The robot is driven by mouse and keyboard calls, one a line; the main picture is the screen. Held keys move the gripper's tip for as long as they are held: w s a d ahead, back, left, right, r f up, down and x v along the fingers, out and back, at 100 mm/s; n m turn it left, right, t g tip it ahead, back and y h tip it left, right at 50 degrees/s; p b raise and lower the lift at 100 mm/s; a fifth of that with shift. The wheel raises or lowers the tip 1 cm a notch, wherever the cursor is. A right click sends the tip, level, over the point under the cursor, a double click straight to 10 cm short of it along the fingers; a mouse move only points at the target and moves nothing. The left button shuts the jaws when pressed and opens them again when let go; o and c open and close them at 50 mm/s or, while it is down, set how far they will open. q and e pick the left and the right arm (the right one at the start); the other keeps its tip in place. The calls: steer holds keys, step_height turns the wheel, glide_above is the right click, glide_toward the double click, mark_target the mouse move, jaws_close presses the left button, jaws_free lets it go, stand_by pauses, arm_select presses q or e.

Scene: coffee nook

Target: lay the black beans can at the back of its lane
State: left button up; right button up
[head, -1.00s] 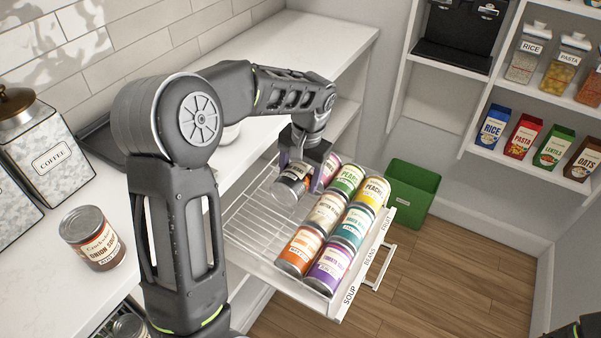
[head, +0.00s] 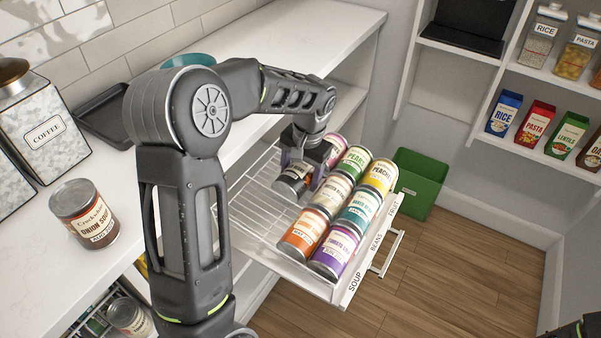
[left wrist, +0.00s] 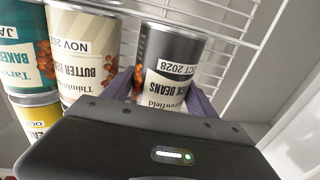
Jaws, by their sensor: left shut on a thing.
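The black beans can (head: 291,180) is dark with a cream label. My left gripper (head: 303,172) is shut on it, one finger on each side, over the wire rack of the pulled-out drawer (head: 262,228). In the left wrist view the black beans can (left wrist: 174,68) lies beside the butter beans can (left wrist: 84,55), with wire rack behind it. In the head view it is behind the butter beans can (head: 331,194) and the teal beans can (head: 356,220), in line with the BEANS label. I cannot tell whether it touches the rack.
Orange (head: 303,232) and purple (head: 334,250) soup cans fill the SOUP side; yellow peaches (head: 380,176), green (head: 354,163) and pink cans fill the FRUIT side. The rack behind the soup cans is bare. An onion soup can (head: 84,213) stands on the counter.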

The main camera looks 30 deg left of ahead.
arm_select(q)
steer(key=o, duration=1.9)
steer(key=shift+o, duration=0.4)
steer(key=shift+d+f, duration=0.1)
steer(key=shift+c, duration=0.5)
steer(key=shift+o, duration=1.3)
